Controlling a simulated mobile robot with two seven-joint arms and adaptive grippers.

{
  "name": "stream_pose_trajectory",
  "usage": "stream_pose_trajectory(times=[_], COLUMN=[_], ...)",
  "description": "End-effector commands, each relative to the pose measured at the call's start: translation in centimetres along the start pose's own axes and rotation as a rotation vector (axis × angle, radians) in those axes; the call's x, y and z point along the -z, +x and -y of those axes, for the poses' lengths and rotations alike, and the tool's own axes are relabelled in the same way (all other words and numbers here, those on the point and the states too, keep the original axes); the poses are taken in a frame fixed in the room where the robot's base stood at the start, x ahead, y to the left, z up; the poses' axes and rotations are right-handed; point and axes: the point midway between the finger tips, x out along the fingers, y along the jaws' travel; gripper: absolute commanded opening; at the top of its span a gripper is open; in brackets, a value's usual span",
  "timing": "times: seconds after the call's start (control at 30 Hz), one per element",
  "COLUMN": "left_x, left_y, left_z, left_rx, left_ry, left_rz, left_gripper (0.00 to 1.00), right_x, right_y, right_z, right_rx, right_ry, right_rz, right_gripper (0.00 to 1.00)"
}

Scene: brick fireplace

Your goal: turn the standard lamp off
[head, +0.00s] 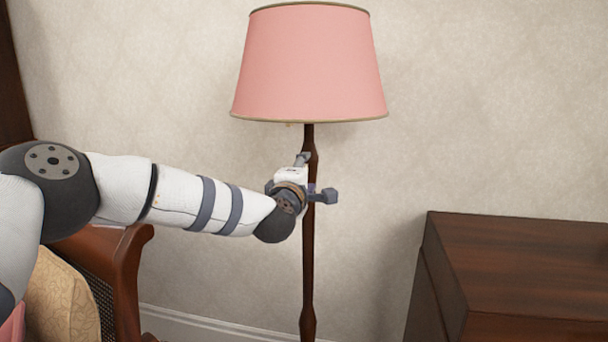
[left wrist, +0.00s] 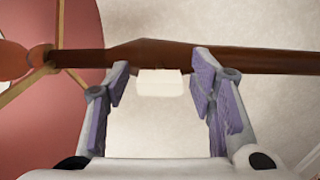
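The standard lamp has a pink shade (head: 309,65) with gold trim and a dark wooden pole (head: 308,262). I cannot tell whether it is lit. My left gripper (head: 317,178) is at the pole, below the shade. In the left wrist view the pole (left wrist: 270,62) runs across the picture, with the shade (left wrist: 82,25) at the left. A small white block (left wrist: 160,84), perhaps the switch, sits against the pole between the spread fingers of my left gripper (left wrist: 163,74). The fingers are open, with gaps on both sides of the block. My right gripper is out of view.
A dark wooden cabinet (head: 530,262) stands at the right. A wooden-framed chair (head: 128,270) with a patterned cushion (head: 60,298) is at the lower left, under my left arm. A pale patterned wall (head: 480,110) is behind the lamp.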

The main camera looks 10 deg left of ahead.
Motion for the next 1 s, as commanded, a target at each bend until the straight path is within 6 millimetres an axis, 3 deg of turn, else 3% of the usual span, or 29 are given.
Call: stream_pose_trajectory(times=[0.13, 0.23, 0.63, 0.8, 1.0], left_x=[0.1, 0.1, 0.0, 0.0, 0.0], left_y=[-0.2, -1.4, -10.7, -12.0, -12.0], left_z=[0.0, -0.1, 0.0, 0.0, 0.0], left_rx=[0.0, 0.001, 0.001, 0.0, 0.0], left_ry=[0.0, 0.0, 0.0, 0.0, 0.0], left_rz=[-0.001, 0.001, 0.001, 0.0, 0.0], left_gripper=[0.5, 0.5, 0.5, 0.5, 0.5], right_x=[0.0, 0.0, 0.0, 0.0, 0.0], right_y=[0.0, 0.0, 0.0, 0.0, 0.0], right_z=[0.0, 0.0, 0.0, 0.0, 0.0], right_rx=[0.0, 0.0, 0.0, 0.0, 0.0], right_ry=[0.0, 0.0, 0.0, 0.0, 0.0], right_rz=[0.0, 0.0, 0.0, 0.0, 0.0], right_gripper=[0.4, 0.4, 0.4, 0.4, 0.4])
